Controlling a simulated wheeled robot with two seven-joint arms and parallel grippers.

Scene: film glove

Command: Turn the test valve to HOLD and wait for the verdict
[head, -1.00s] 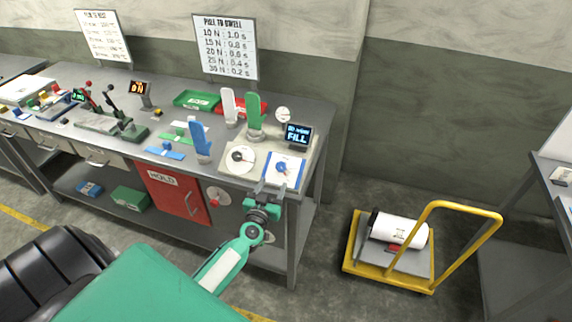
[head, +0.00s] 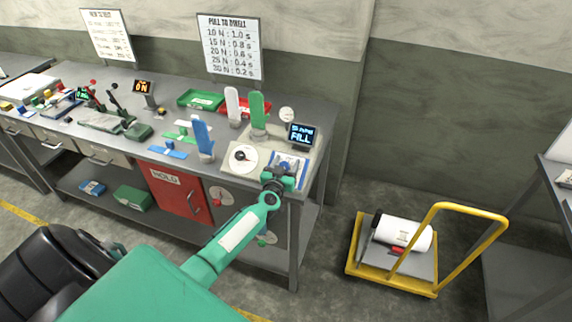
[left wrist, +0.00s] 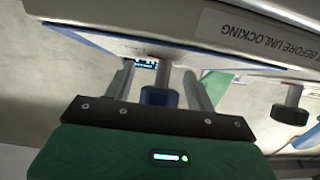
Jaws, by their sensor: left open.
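The test valve panel (head: 304,162) is a blue-edged white plate at the right end of the bench. Its blue knob (left wrist: 158,96) shows in the left wrist view, between the two fingers. My left gripper (head: 287,168) is open at the panel in the head view and hides most of the knob there. In the left wrist view the open fingers (left wrist: 160,88) stand either side of the knob, with gaps showing. The display (head: 301,134) behind the panel reads FILL. The knob's pointer setting is hidden. My right gripper is not in view.
A white dial with a black knob (head: 242,157) sits left of the panel. Blue (head: 203,138), white (head: 232,106) and green (head: 258,112) glove forms stand nearby. A red HOLD cabinet (head: 177,192) is below. A yellow trolley (head: 395,280) stands on the floor at right.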

